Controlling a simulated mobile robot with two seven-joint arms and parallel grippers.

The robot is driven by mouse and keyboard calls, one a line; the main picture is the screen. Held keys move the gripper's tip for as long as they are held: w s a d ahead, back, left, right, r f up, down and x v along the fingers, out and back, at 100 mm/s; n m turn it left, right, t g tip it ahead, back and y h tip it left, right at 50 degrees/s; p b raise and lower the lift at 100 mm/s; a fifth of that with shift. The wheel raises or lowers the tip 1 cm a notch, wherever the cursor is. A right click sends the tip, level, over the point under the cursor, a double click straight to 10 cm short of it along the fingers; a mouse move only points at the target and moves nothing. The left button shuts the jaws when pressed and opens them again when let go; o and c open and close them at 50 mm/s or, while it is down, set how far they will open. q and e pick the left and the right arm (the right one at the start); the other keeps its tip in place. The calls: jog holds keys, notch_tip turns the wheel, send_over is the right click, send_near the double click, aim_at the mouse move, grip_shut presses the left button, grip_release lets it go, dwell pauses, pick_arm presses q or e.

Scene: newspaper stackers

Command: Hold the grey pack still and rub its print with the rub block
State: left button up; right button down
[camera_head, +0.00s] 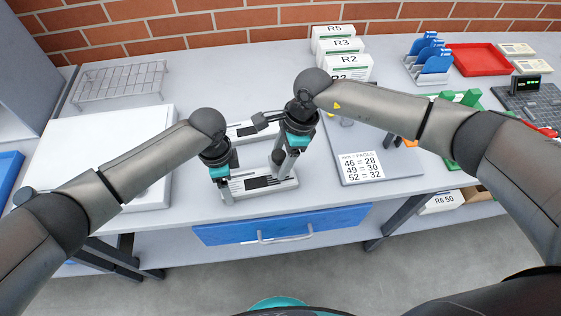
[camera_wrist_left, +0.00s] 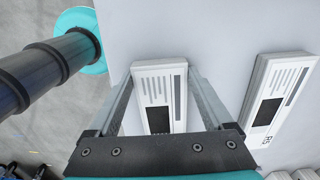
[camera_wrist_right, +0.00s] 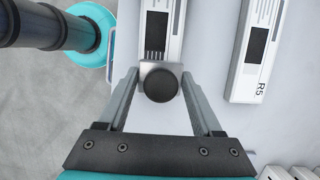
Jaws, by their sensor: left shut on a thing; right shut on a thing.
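The grey pack (camera_head: 264,182) lies flat on the bench near its front edge, with dark print and bars on top. My left gripper (camera_head: 225,194) is shut across its left end; in the left wrist view the pack (camera_wrist_left: 154,92) sits between the fingers. My right gripper (camera_head: 281,163) is shut on the round dark knob of the rub block (camera_wrist_right: 160,82), over the pack's right part. The block's pale base shows at the pack's end in the right wrist view; whether it touches the print I cannot tell. The fingers partly hide the block in the head view.
A second pack, marked R5 (camera_wrist_right: 256,45), lies just behind, apart from the first. A white board (camera_head: 85,165) and wire rack (camera_head: 120,82) are at left. A grey board with a number card (camera_head: 361,167) is at right. Labelled packs (camera_head: 342,50) stand behind. A blue drawer (camera_head: 280,229) is below.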

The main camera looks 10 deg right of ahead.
aim_at(277, 154)
jog(key=shift+r, duration=2.2)
pick_arm(q)
jog(key=o, duration=1.4)
jog(key=shift+r, duration=0.1)
notch_tip(277, 154, up, 12)
jog(key=shift+s+d, duration=0.1)
